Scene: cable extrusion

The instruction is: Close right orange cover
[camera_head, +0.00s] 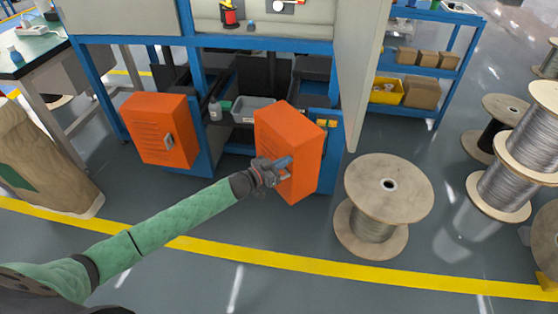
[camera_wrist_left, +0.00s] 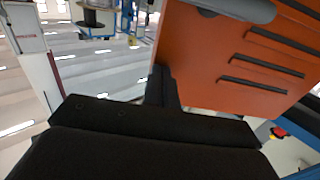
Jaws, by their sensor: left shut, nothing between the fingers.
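The right orange cover (camera_head: 290,140) stands partly open on the right side of the blue machine frame, swung out toward me. My left gripper (camera_head: 284,170) is at the cover's lower front, by its handle side, and is shut with nothing between its fingers. In the left wrist view the cover (camera_wrist_left: 225,60) fills the upper right, with dark slots and a grey handle (camera_wrist_left: 240,8) at the top edge. The gripper's dark fingers (camera_wrist_left: 162,88) are close to the cover's edge; I cannot tell whether they touch it. My right gripper is not in view.
The left orange cover (camera_head: 160,130) also stands out from the frame. A grey bin (camera_head: 252,110) sits on the shelf between them. A large cable spool (camera_head: 385,195) stands on the floor right of the right cover. A yellow floor line crosses in front.

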